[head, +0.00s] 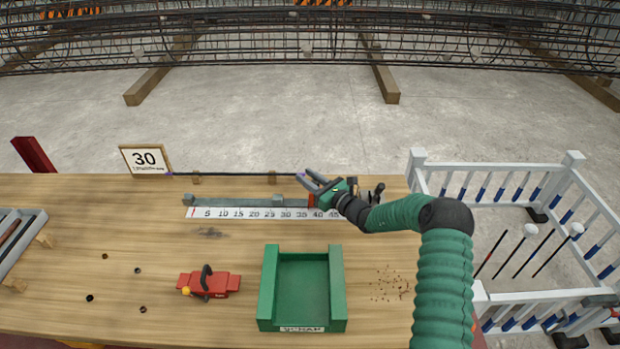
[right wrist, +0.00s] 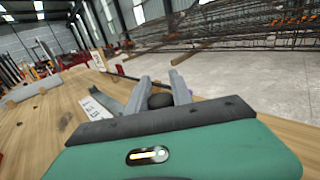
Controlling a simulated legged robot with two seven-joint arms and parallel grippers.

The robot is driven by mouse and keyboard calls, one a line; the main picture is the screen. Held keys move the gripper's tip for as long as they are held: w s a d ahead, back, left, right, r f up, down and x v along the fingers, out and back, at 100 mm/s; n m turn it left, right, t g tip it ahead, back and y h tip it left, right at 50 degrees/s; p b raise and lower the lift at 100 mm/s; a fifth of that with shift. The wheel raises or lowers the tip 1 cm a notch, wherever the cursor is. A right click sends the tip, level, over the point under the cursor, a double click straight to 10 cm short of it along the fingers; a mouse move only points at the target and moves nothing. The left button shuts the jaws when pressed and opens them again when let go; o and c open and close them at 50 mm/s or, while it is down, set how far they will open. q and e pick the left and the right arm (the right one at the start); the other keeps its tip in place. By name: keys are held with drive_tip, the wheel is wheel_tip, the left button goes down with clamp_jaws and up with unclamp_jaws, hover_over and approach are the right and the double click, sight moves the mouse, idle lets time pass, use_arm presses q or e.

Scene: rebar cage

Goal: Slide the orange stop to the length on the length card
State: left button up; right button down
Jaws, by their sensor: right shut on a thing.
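The length card (head: 144,159) reads 30 and stands at the back left of the bench. The white ruler (head: 255,213) runs along a grey rail, with marks from 5 to 45. The orange stop (head: 312,201) is on the rail near the 40 mark, partly hidden by my right gripper (head: 308,177). In the right wrist view a dark round knob (right wrist: 160,101) sits between the fingers of my right gripper (right wrist: 159,88), which is shut on the stop. The ruler also shows there (right wrist: 95,108). My left gripper is out of view.
A thin dark bar (head: 235,174) lies behind the rail. A green scrap tray (head: 302,285) and a red tool (head: 208,284) are in front. A white fence (head: 500,168) stands right of the bench.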

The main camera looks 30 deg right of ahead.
drive_tip(key=w+a, duration=0.1)
drive_tip(key=a, duration=0.1)
drive_tip(key=w+a, duration=0.1)
drive_tip(key=a, duration=0.1)
drive_tip(key=w+a, duration=0.1)
drive_tip(key=a, duration=0.1)
drive_tip(key=shift+w+f+b, duration=0.2)
drive_tip(key=shift+w+b, duration=0.05)
drive_tip(key=shift+b, duration=0.05)
drive_tip(key=shift+a+r, duration=0.1)
drive_tip(key=shift+a, duration=0.1)
drive_tip(key=shift+d, duration=0.1)
drive_tip(key=c, duration=1.4)
unclamp_jaws()
drive_tip(key=shift+w, duration=0.1)
drive_tip(key=shift+o, duration=1.4)
drive_tip(key=shift+w, duration=0.15)
